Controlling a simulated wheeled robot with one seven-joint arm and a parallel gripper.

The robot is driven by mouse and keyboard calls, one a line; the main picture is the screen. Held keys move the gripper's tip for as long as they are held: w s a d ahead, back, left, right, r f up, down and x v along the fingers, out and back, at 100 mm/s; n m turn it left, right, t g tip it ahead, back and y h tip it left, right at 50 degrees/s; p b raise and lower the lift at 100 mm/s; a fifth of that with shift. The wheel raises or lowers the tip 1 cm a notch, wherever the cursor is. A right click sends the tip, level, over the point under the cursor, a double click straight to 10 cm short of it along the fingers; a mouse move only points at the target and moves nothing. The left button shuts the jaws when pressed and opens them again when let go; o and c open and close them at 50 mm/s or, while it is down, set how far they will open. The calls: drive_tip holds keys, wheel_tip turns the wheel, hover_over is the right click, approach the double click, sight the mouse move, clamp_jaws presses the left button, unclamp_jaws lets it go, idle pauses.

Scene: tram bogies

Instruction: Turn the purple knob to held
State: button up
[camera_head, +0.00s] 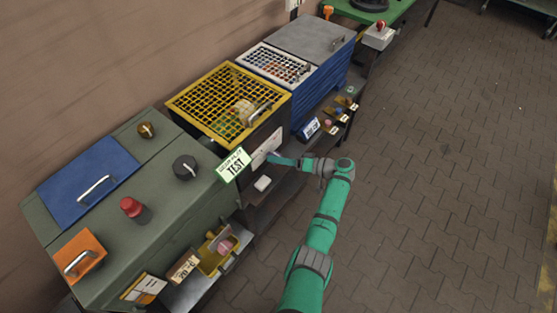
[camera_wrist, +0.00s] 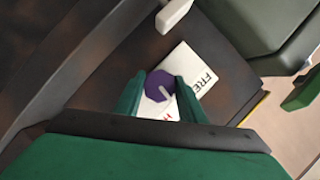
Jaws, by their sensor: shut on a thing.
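The purple knob (camera_wrist: 158,82) shows in the wrist view between the two green fingers of my gripper (camera_wrist: 160,97), which is shut on it. A bit of a red mark shows on white below the knob, mostly hidden. In the head view my gripper (camera_head: 273,159) is at the front of the dark box under the yellow grid, by a white plate (camera_head: 265,147); the knob cannot be made out there.
A green-and-white "TEST" sign (camera_head: 234,165) stands close left of my gripper. The green cabinet with a black knob (camera_head: 185,167) and red button (camera_head: 132,207) is further left. Open paved floor (camera_head: 430,170) lies right.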

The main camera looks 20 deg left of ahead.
drive_tip(key=m+g+y, duration=0.1)
drive_tip(key=m+y, duration=0.1)
drive_tip(key=m, duration=0.3)
drive_tip(key=shift+g, duration=0.3)
idle(0.4)
drive_tip(key=o, duration=1)
drive_tip(key=shift+o, duration=0.2)
drive_tip(key=d, duration=0.7)
drive_tip(key=shift+d, duration=0.25)
drive_tip(key=shift+w+d+r, duration=0.1)
